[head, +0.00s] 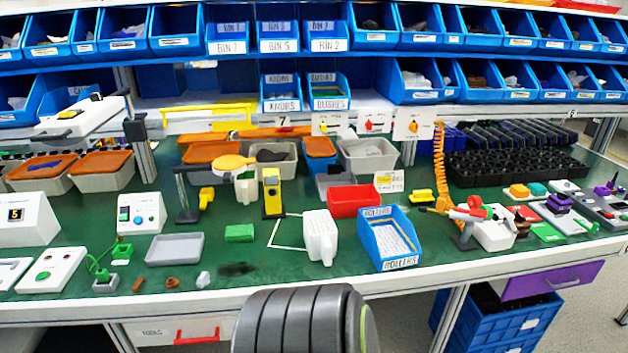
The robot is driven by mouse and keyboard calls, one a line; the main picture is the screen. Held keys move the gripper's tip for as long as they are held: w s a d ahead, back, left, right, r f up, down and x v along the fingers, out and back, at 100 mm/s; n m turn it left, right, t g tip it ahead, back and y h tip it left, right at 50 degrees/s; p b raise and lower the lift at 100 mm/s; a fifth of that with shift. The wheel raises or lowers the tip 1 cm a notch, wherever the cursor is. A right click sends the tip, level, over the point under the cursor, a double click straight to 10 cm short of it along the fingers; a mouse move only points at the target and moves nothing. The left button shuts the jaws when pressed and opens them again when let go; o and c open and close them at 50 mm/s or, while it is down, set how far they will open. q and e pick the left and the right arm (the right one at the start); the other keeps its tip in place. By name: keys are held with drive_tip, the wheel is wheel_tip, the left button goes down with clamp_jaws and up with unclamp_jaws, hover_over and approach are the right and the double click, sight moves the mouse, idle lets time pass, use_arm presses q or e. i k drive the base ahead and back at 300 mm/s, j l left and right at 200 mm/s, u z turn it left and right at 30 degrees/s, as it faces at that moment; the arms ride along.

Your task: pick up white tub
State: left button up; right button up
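A white ribbed container (320,236), the thing that looks most like the white tub, stands upright on the green bench top near the front middle. It is just left of the blue rollers bin (389,240) and close to a thin white outline on the bench. Its inside cannot be made out. A smaller white container (246,188) stands farther back, partly hidden by a yellow round-headed item (233,163). Neither of my grippers shows in the head view, and nothing is seen touching the white container.
A red bin (353,201) stands behind the container, and a yellow and black device (272,194) behind and left. A grey tray (175,249) and green block (239,233) lie left. Bench is mostly clear in front. Blue shelf bins (328,35) line the back.

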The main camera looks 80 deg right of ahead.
sight(319, 229)
drive_tip(key=z, duration=2.75)
